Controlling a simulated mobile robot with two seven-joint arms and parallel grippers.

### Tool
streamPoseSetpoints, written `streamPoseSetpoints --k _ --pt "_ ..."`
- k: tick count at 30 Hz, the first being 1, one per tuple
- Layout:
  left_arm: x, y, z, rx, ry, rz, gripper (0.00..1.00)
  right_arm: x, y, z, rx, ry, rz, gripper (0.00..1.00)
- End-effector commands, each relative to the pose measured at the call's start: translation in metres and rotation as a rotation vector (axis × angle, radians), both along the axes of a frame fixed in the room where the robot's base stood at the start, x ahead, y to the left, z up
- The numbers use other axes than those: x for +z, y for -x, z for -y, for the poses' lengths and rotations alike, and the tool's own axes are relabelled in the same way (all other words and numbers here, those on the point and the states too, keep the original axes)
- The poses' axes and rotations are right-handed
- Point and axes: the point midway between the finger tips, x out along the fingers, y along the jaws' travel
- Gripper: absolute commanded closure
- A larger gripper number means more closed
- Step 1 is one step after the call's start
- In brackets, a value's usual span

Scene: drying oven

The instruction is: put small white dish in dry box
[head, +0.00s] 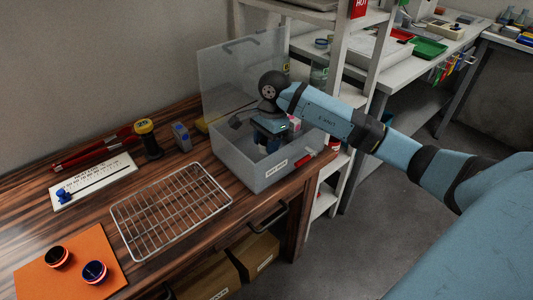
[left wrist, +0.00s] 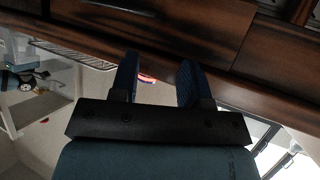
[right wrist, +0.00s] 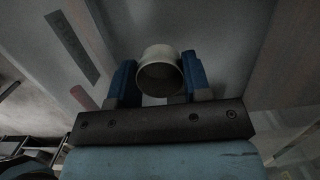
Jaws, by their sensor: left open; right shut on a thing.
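The small white dish (right wrist: 160,72) sits between the fingers of my right gripper (right wrist: 157,82) in the right wrist view, its round opening facing the camera. My right gripper (head: 268,140) is shut on it and reaches down inside the dry box. The dry box (head: 268,178) is a translucent bin with a label on its front and its lid (head: 240,68) raised at the back. In the head view I cannot make out the dish behind the gripper and box wall. My left gripper (left wrist: 157,75) is open and empty, below a wooden edge in the left wrist view.
A wire rack (head: 172,210) lies left of the box. An orange mat (head: 70,266) holds two dark round containers. White shelving (head: 352,100) rises at the right.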

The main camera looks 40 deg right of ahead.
Motion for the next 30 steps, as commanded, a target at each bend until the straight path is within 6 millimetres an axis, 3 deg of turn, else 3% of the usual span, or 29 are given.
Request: streamPoseSetpoints --k 7,19,20,23,30 --pt "-0.005 0.000 0.000 -0.001 0.003 0.002 0.57 -0.037 0.000 0.000 -0.001 -0.001 -0.002 0.78" --pt "-0.001 -0.001 0.000 -0.001 0.009 0.013 0.57 -0.043 0.000 0.000 0.000 0.001 -0.001 0.78" --pt "0.000 -0.001 0.000 -0.002 0.010 0.014 0.57 -0.043 0.000 0.000 0.000 0.001 -0.001 0.53" --pt "0.000 -0.001 0.000 -0.002 0.009 0.013 0.57 -0.042 0.000 0.000 0.000 0.001 -0.001 0.30" --pt "-0.001 -0.001 0.000 -0.002 0.009 0.011 0.57 -0.042 0.000 0.000 0.000 0.001 -0.001 0.30"
